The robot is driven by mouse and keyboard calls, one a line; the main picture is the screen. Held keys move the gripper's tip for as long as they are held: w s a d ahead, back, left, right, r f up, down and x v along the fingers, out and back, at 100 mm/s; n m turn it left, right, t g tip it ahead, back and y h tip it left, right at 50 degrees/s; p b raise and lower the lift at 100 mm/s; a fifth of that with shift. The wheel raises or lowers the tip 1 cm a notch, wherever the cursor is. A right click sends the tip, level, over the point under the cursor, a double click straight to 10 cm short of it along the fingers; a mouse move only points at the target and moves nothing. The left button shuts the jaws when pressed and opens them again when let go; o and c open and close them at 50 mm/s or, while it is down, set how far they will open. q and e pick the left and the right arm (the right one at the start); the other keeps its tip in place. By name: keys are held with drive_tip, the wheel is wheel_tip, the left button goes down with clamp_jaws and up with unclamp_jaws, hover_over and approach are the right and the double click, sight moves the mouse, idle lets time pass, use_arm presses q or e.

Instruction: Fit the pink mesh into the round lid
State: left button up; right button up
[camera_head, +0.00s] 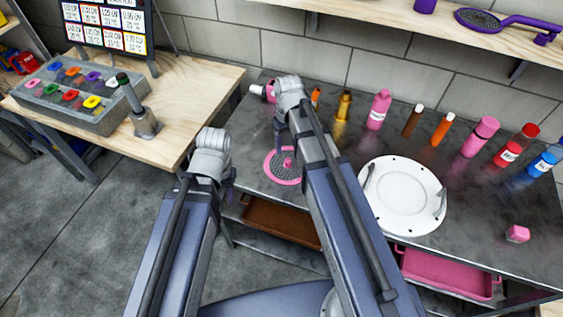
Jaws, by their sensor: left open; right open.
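The pink mesh (271,172) is a round disc with a pink rim, grey mesh and an upright pink handle. It lies on the dark metal table, and my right arm stands close beside it. The round lid (407,197) is a white disc with small holes near its edge and dark clips on its rim. It lies flat on the table right of my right arm. My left gripper (229,196) is open beyond the table's left edge, left of the mesh. My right gripper (279,142) is open and empty above the table, just behind the mesh, partly hidden by its arm.
Several bottles stand along the back of the metal table (470,215), and a small pink block (518,234) lies at its right. A brown tray (280,222) and a pink tray (450,274) sit below. A wooden bench (190,110) with a control box (75,95) stands left.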

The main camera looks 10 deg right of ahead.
sight(288, 159)
drive_tip(key=shift+s+d+f, duration=0.1)
drive_tip(key=shift+f, duration=0.1)
drive_tip(key=shift+f+b, duration=1.1)
drive_tip(key=shift+b, duration=0.25)
drive_tip(key=shift+f, duration=0.1)
wheel_tip(288, 159, down, 5)
drive_tip(key=b, duration=0.5)
drive_tip(key=shift+d, duration=0.1)
clamp_jaws()
